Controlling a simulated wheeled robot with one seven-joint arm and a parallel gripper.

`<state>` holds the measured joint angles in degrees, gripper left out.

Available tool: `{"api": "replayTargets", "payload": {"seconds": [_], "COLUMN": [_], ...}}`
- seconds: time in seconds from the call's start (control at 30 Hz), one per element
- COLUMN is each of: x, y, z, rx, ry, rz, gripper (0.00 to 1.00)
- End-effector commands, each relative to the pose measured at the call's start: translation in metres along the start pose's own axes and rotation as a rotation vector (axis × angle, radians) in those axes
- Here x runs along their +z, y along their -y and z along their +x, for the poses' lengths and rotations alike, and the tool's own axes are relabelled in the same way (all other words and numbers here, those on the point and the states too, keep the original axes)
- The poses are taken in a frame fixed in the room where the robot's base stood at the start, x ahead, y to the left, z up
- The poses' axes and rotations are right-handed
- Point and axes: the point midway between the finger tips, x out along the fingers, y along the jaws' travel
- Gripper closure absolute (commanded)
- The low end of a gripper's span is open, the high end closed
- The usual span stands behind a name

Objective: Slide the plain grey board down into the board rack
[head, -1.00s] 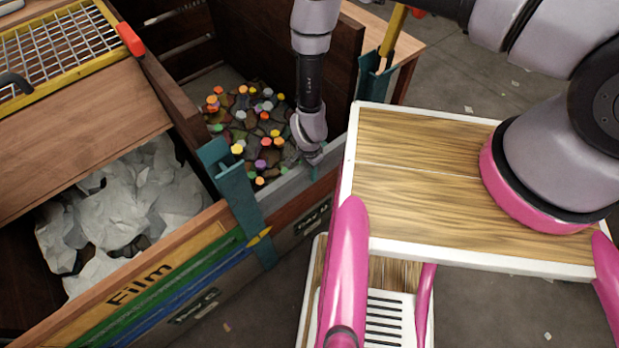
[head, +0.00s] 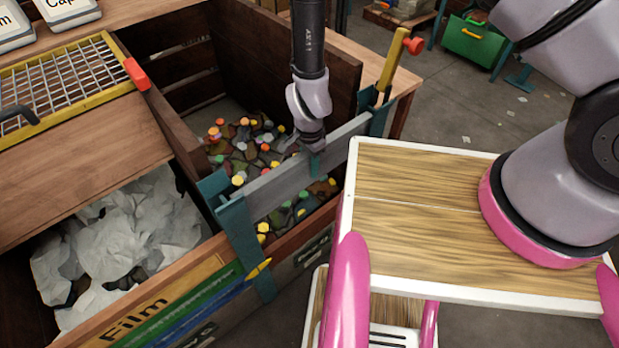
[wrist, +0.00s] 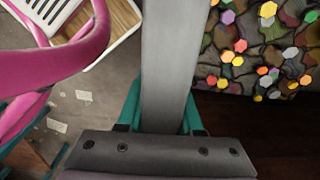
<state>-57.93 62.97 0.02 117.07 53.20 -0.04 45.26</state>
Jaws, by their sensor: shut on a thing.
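The plain grey board (head: 275,182) is held on edge above the front of the bin, its length running between two teal slotted uprights, left (head: 240,225) and right (head: 375,108). My gripper (head: 316,165) is shut on its upper edge, right of its middle. Bin contents show below its lower edge. Whether its ends sit inside the slots I cannot tell. In the wrist view the grey board (wrist: 170,60) runs up the picture between my teal fingers (wrist: 162,118). I cannot tell for sure which fixture is the board rack.
The bin holds dark pieces and coloured caps (head: 240,150). A neighbouring bin holds white film (head: 135,240), with a yellow-framed grate (head: 60,75) behind it. A yellow-handled tool (head: 393,65) stands by the right upright. A green case (head: 470,40) stands on the floor beyond.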

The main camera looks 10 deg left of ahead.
Motion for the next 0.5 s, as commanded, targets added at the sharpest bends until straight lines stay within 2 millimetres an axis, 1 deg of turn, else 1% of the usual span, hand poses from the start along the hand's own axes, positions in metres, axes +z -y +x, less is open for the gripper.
{"api": "replayTargets", "payload": {"seconds": [0.03, 0.5], "x": [0.001, 0.001], "y": [0.002, 0.001], "z": [-0.012, -0.104], "rx": [-0.005, -0.005], "ry": [0.0, 0.0], "rz": [-0.003, -0.004], "gripper": [1.0, 1.0]}}
